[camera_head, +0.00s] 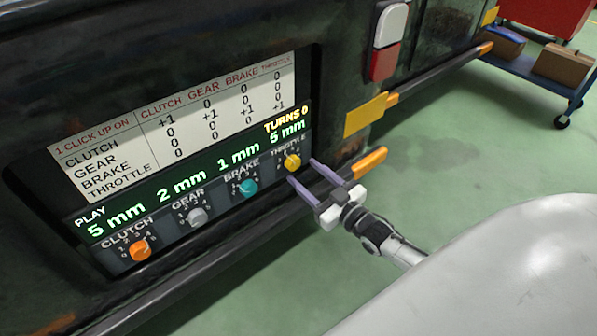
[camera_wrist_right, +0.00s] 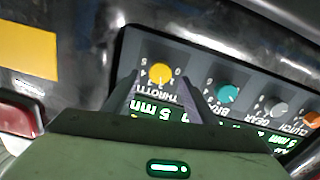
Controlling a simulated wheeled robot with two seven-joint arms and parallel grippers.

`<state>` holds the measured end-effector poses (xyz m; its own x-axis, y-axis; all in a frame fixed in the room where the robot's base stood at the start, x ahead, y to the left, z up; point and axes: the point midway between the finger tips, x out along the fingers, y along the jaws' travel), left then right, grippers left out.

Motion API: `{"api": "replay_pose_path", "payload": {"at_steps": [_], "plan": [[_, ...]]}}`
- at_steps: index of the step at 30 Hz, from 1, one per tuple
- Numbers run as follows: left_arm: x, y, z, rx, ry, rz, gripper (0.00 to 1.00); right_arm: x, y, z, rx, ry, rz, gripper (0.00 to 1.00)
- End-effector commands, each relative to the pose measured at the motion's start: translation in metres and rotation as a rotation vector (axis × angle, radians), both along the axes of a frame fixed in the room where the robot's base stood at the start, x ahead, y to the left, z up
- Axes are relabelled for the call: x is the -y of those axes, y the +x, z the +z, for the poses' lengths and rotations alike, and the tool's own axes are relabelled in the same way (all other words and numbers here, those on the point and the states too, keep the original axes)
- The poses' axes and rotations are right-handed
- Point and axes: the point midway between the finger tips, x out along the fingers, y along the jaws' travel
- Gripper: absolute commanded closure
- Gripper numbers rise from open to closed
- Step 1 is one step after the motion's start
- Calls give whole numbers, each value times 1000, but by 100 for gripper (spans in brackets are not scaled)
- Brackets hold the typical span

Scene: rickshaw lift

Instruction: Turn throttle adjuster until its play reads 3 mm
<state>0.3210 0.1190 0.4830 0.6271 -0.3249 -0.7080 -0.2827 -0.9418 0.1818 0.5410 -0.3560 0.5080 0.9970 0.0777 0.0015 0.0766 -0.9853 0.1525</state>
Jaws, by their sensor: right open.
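The yellow throttle adjuster knob (camera_head: 292,161) is at the right end of a row of knobs on the panel. Its display reads 5 mm (camera_head: 287,132). My right gripper (camera_head: 302,172) is open, its two purple fingers pointing at the panel on either side of the throttle knob. In the right wrist view the knob (camera_wrist_right: 160,74) shows between and beyond the fingertips (camera_wrist_right: 160,80); I cannot tell whether they touch it. The display shows clutch 5 mm, gear 2 mm and brake 1 mm, with TURNS 0. My left gripper is not in view.
Orange clutch (camera_head: 140,250), grey gear (camera_head: 197,215) and teal brake (camera_head: 247,187) knobs sit left of the throttle knob. A white click table (camera_head: 180,115) is above. A dark bumper rail (camera_head: 230,235) runs below the panel. A blue cart (camera_head: 545,80) with boxes stands at the far right.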

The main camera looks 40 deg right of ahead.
Motion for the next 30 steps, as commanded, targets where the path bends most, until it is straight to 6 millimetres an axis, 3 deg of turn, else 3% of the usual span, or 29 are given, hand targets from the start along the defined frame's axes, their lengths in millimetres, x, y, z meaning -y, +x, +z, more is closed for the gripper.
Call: {"api": "replay_pose_path", "payload": {"at_steps": [7,18,25,30], "plan": [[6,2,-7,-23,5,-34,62,-3,32,-1,1,0,0,49],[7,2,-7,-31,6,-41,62,-3,37,-1,-2,1,1,49],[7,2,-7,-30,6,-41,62,-3,37,-1,-2,1,1,88],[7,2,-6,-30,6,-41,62,-3,37,0,-2,-4,1,90]]}}
